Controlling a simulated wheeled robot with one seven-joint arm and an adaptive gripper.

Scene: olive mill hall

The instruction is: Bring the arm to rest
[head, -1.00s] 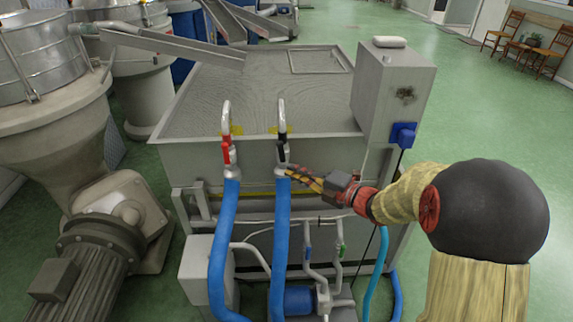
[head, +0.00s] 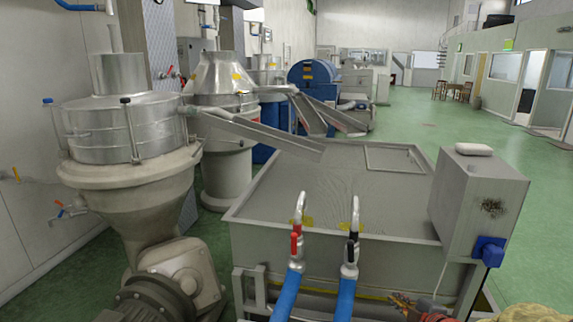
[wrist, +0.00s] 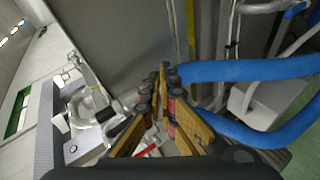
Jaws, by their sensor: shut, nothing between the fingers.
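My gripper (head: 402,302) shows at the lower edge of the head view, in front of the grey tank and right of the black-handled valve (head: 351,252). It is apart from that valve. In the wrist view the yellow-and-black fingers (wrist: 160,76) come together at the tips with nothing between them. Most of my arm lies below the head view's edge; only a pale yellow part shows at the bottom right.
The grey tank (head: 268,212) has a red-handled valve (head: 295,246) and blue hoses (head: 344,298) at its front. A grey control box (head: 465,205) with a blue plug stands at its right corner. A steel separator (head: 110,130) stands left. Green floor (head: 425,125) is open behind.

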